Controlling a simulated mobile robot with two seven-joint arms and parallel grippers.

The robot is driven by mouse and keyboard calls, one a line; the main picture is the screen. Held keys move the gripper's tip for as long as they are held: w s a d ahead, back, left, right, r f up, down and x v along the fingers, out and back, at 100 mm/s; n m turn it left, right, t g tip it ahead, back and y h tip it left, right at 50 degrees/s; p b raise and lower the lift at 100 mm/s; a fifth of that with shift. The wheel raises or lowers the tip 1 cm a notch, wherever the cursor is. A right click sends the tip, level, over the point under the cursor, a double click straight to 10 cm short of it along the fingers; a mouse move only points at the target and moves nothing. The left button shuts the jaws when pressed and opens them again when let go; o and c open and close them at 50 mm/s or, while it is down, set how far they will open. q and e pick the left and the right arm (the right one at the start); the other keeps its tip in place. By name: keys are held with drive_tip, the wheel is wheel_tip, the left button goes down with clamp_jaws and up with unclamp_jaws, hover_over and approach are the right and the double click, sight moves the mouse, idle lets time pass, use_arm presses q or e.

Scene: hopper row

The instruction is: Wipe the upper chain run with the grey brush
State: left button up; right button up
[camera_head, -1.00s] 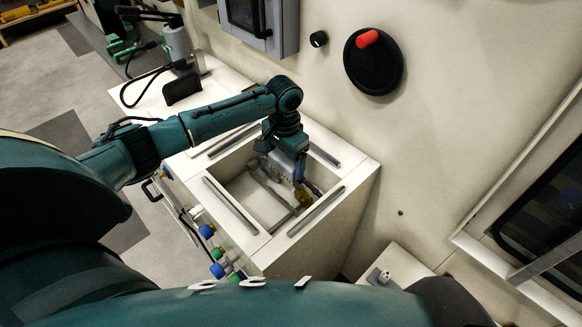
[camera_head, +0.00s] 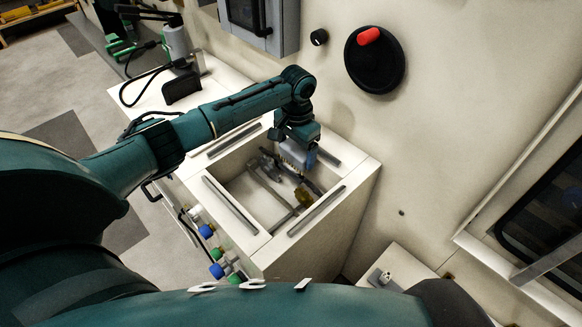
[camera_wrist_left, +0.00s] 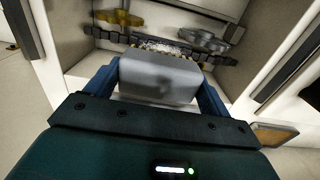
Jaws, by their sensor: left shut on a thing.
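My left gripper (camera_head: 297,146) is shut on the grey brush (camera_head: 294,157), above the wall-side part of the open hopper (camera_head: 230,208). In the left wrist view the brush (camera_wrist_left: 158,78) is a grey block between the two blue fingers of the gripper (camera_wrist_left: 155,80). Its pale bristles point toward the dark chain (camera_wrist_left: 110,34), which runs across the hopper. I cannot tell whether the bristles touch it. A yellow sprocket (camera_head: 303,197) and a grey sprocket (camera_head: 268,161) show inside the hopper. Brush and gripper hide part of the chain. My right gripper is not in view.
Grey rails (camera_head: 316,211) lie along the hopper's rim. The wall beside it carries a black disc with a red knob (camera_head: 368,37) and a grey box (camera_head: 262,22). Blue and green fittings (camera_head: 216,270) stick out at the front.

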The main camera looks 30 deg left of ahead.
use_arm(q)
drive_tip(key=s, duration=0.1)
drive_tip(key=s+a, duration=0.1)
drive_tip(key=s, duration=0.1)
drive_tip(key=shift+s+a+f+p, duration=0.15)
drive_tip(key=shift+s+p, duration=0.1)
drive_tip(key=shift+p, duration=0.15)
drive_tip(key=shift+w+d+f+b, duration=0.1)
drive_tip(key=shift+w+d+b, duration=0.25)
drive_tip(key=shift+w, duration=0.5)
drive_tip(key=shift+w+d+b, duration=0.25)
drive_tip(key=shift+w+d, duration=0.05)
drive_tip(key=shift+w, duration=0.5)
drive_tip(key=shift+p, duration=0.6)
